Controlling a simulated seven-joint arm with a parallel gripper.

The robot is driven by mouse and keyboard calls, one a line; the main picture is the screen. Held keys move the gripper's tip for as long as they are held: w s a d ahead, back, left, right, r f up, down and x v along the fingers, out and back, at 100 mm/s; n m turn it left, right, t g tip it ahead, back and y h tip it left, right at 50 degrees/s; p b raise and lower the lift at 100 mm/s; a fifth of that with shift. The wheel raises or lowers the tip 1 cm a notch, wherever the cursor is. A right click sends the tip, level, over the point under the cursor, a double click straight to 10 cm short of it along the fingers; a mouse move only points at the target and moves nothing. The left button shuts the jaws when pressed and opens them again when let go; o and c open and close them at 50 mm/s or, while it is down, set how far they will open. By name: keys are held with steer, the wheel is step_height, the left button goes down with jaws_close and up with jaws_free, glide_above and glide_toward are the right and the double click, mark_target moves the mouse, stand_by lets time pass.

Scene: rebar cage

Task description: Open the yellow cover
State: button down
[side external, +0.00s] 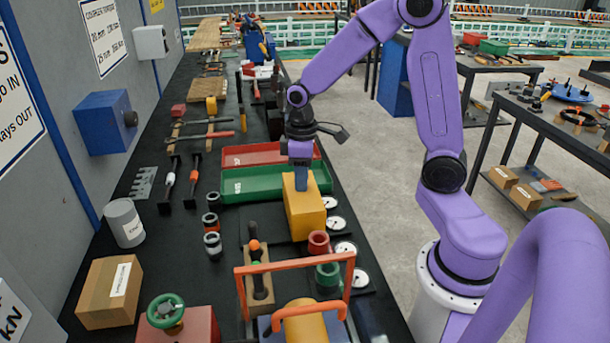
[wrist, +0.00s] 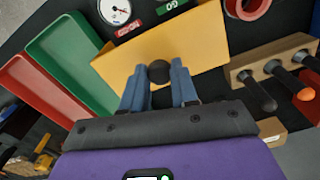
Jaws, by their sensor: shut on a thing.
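The yellow cover (side external: 305,215) is a box-like piece on the black bench, beside the green tray. In the wrist view the yellow cover (wrist: 202,48) has a dark round knob (wrist: 158,72) near its edge. My gripper (side external: 301,186) points down at the top of the cover. In the wrist view my gripper (wrist: 159,78) has its blue fingers on both sides of the knob, shut on it. The cover looks closed in the side view, and what is under it is hidden. The fingertips hide part of the knob.
The green tray (side external: 236,196) and red tray (side external: 243,160) lie behind and left of the cover. Dial gauges (side external: 336,223) and red and green rings (side external: 318,243) lie close to its right and front. An orange-handled frame (side external: 295,261) stands in front.

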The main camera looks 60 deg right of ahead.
steer(key=w+a, duration=0.7)
steer(key=shift+w+a, duration=0.35)
steer(key=shift+w, duration=0.05)
steer(key=c, duration=0.9)
jaws_free()
steer(key=shift+o, duration=0.2)
step_height(320, 180, up, 18)
steer(key=shift+f, duration=0.25)
steer(key=shift+s, duration=0.1)
